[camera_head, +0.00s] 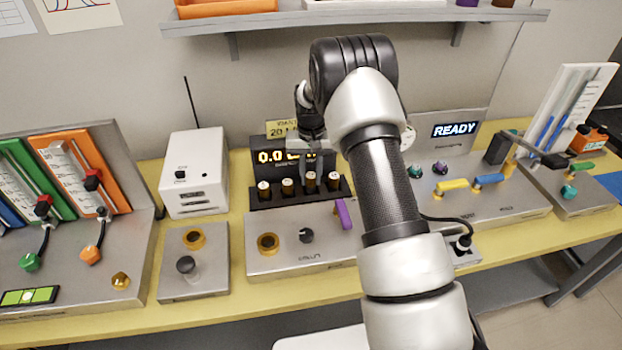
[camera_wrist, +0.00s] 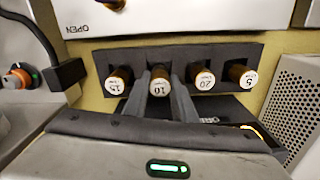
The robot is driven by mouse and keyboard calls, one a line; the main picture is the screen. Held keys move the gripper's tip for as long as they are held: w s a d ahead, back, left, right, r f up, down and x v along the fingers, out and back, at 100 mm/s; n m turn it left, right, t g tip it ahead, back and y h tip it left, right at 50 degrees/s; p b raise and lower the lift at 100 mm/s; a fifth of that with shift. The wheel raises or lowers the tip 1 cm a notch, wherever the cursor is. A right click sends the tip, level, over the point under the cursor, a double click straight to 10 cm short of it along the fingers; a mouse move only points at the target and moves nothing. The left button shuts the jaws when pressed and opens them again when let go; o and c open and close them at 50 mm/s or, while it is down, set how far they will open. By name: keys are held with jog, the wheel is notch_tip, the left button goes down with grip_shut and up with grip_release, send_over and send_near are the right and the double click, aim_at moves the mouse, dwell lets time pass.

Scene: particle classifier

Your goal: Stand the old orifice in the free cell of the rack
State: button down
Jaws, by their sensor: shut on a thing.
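The dark rack (camera_head: 262,204) stands behind the middle console, and its grey-black body (camera_wrist: 180,54) shows across the top of the wrist view. Several brown orifices with white, numbered ends stand in a row in it. My gripper (camera_head: 311,172) reaches down from above, and its two fingers (camera_wrist: 160,98) lie on either side of the orifice marked 10 (camera_wrist: 159,86), shut on it. This orifice is in line with the others, at a rack cell; I cannot tell whether it is fully seated. The orifices marked 15 (camera_wrist: 116,82), 20 (camera_wrist: 202,80) and 5 (camera_wrist: 245,78) stand beside it.
A display (camera_head: 270,157) stands behind the rack. A white box (camera_head: 193,165) stands to the left. A shelf (camera_head: 350,20) hangs above.

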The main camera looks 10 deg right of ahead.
jog(key=shift+f, duration=0.6)
jog(key=shift+f, duration=0.2)
jog(key=c, duration=1.5)
grip_release()
jog(key=shift+o, duration=0.2)
